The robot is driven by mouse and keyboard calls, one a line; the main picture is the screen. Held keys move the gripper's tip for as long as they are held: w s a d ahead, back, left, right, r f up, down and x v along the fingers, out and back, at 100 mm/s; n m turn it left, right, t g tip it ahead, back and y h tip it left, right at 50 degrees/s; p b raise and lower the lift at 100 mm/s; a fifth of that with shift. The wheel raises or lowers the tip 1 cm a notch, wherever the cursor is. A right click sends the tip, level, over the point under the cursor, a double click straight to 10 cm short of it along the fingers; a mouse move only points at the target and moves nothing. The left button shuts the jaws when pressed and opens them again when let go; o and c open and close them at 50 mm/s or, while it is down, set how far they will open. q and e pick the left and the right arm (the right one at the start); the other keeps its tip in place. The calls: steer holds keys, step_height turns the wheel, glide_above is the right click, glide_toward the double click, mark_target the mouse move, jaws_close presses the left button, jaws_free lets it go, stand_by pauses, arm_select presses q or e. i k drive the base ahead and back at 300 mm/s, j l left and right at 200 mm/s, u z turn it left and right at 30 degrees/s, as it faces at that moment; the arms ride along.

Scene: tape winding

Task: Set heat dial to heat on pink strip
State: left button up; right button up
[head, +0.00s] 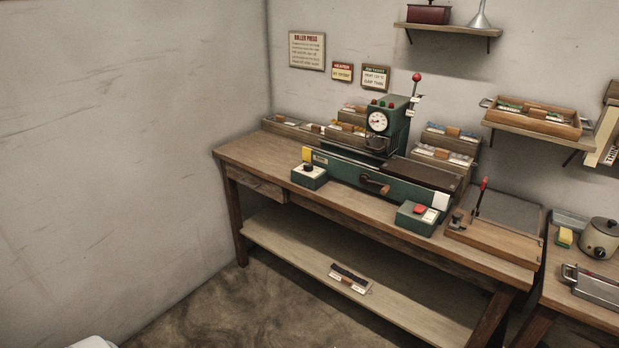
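A green roller machine (345,168) stands on the wooden workbench (262,166), with a crank on its front. A small green box with a dark knob on top (309,171) sits at its left end, beside a yellow tag. I cannot tell for sure whether this knob is the heat dial, and its setting is too small to read. A round white gauge (378,121) is on the green upright unit at the back. I cannot make out a pink strip. Neither of my grippers is in view.
A green box with a red button (418,212) sits at the machine's right end. A board with an upright red-handled lever (482,192) lies right of it. A second table at right holds a pot (599,238) and a yellow block (565,237). Floor before the bench is clear.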

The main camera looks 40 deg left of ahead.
mark_target(308, 166)
steer(key=i+j+u, duration=0.5)
steer(key=i+j, duration=0.65)
steer(key=j, duration=0.15)
